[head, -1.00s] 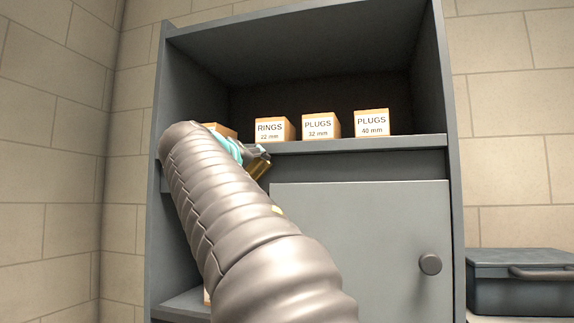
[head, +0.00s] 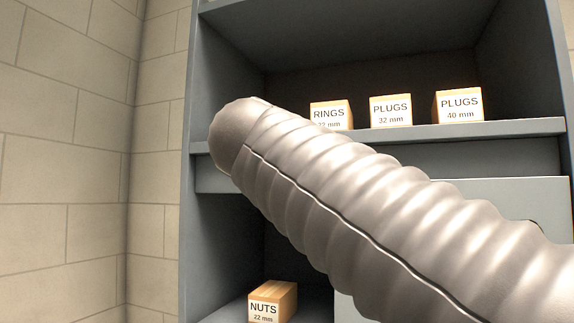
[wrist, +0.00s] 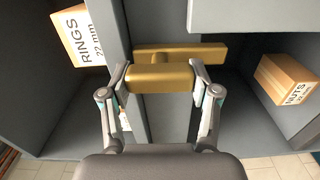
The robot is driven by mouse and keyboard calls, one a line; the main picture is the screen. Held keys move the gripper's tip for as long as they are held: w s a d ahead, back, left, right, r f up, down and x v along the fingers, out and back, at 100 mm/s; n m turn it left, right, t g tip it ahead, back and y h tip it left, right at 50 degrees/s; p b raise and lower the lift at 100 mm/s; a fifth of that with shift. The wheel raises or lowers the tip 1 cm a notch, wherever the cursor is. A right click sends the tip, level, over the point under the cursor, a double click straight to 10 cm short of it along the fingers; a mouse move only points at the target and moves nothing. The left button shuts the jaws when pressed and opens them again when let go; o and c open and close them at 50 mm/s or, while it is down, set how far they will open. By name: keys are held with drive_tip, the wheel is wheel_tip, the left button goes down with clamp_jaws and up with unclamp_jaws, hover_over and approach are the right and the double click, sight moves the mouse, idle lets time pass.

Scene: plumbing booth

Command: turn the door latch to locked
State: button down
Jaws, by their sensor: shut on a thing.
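The brass door latch (wrist: 158,78) shows in the wrist view, with a bar close to the camera and another brass part behind it at the grey cabinet. My gripper (wrist: 161,76) has one finger on each side of the near bar and is shut on it. In the head view my arm hides the gripper and the latch. The light grey cabinet door (head: 553,195) shows at the right edge of the head view, partly behind my arm. I cannot tell the latch's setting.
On the cabinet shelf (head: 520,128) stand the RINGS box (head: 330,114), the PLUGS 32 mm box (head: 391,110) and the PLUGS 40 mm box (head: 459,107). The NUTS box (head: 272,303) sits in the lower compartment. A block wall (head: 70,150) is at left.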

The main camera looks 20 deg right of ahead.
idle(0.6)
drive_tip(key=shift+c, duration=1.2)
unclamp_jaws()
drive_tip(key=v, duration=1.2)
